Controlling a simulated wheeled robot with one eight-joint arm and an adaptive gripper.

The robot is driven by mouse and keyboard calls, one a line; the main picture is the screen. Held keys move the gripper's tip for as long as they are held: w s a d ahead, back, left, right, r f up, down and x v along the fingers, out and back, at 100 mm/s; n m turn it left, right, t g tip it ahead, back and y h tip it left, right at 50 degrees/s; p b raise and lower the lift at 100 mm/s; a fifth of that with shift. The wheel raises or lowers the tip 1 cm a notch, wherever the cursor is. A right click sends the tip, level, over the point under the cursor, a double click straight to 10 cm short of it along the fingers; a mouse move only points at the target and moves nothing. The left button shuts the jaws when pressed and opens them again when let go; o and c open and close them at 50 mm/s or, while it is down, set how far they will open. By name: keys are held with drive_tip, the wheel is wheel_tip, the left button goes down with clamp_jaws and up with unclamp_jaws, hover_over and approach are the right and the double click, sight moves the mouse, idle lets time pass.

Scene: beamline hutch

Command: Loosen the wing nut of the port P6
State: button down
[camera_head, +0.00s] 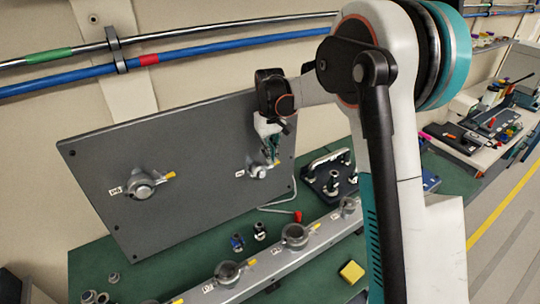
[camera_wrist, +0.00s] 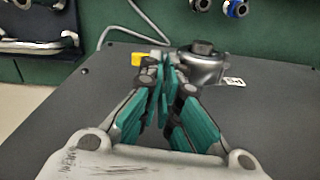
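My gripper (camera_head: 271,157) is at the right-hand port of the upright grey panel (camera_head: 205,185). Its teal fingers (camera_wrist: 166,72) are drawn together at the tips, with nothing clearly held between them. That port is a round silver clamp (camera_wrist: 203,64) with a dark centre, and it also shows in the head view (camera_head: 257,172). The yellow wing-nut tip (camera_wrist: 138,59) sticks out just left of the fingertips in the wrist view. The fingers hide the nut's middle, so contact is unclear. The port's label (camera_wrist: 233,81) is too small to read surely.
Another clamped port (camera_head: 143,187) with a yellow tip is on the panel's left. A grey rail with several ports (camera_head: 295,238) runs in front. A black stand (camera_head: 330,175), a red-ended cable (camera_head: 297,216) and a yellow block (camera_head: 351,271) are on the green bench.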

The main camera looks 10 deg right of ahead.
idle(0.4)
drive_tip(key=c, duration=1.8)
unclamp_jaws()
drive_tip(key=shift+c, duration=0.2)
drive_tip(key=shift+r, duration=0.1)
wheel_tip(320, 180, up, 12)
